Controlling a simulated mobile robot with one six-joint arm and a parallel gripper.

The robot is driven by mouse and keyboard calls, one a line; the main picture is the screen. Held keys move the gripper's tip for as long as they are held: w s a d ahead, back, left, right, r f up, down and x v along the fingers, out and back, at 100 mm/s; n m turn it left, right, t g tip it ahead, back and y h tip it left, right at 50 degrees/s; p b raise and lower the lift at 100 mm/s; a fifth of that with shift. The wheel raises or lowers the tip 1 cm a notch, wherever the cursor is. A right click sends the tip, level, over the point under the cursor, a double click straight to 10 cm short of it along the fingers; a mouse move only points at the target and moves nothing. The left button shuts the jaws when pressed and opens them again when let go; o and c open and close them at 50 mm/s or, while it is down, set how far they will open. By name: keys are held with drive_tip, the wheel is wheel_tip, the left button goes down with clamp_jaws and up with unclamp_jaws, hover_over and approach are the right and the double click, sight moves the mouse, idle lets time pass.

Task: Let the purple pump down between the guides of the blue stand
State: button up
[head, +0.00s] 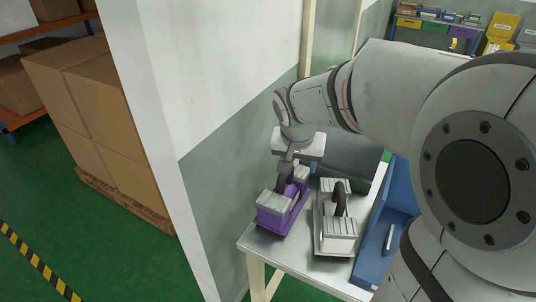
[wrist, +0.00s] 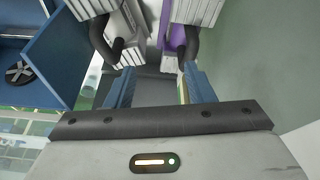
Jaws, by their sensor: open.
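The purple pump (head: 298,207), a purple base with grey ribbed blocks and a dark handle, stands on the table beside the wall. My gripper (head: 300,165) is just above it, near its handle. In the wrist view the open gripper (wrist: 160,82) has its blue fingers apart, with no pump visibly held between them. The purple pump (wrist: 174,30) shows at the top, its black handle close to the right finger. Contact cannot be told. A blue walled thing (head: 374,262) stands on the table at the right; I cannot tell whether it is the stand, and no guides are clear.
A similar pump with a pale base (head: 318,238) stands close to the right of the purple one. The metal table (head: 270,246) has little free room. A wall (head: 225,185) borders its left. A dark grey box (head: 352,158) stands behind.

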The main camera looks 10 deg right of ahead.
drive_tip(key=w+f, duration=0.2)
drive_tip(key=w, duration=0.1)
drive_tip(key=w+a+f+m+b, duration=0.1)
drive_tip(key=w+f, duration=0.2)
drive_tip(key=w+f+m, duration=0.1)
drive_tip(key=w+f, duration=0.1)
drive_tip(key=w, duration=0.2)
drive_tip(key=shift+a+f+h+b, duration=0.15)
drive_tip(key=shift+a+h+b, duration=0.15)
drive_tip(key=shift+a+h, duration=0.1)
drive_tip(key=p+x, duration=0.1)
drive_tip(key=x, duration=0.6)
drive_tip(key=shift+f+p, duration=0.25)
drive_tip(key=shift+p, duration=0.05)
drive_tip(key=shift+c, duration=0.4)
clamp_jaws()
drive_tip(key=shift+w+r+t, duration=0.1)
drive_tip(key=shift+r+t, duration=0.05)
drive_tip(key=shift+t, duration=0.15)
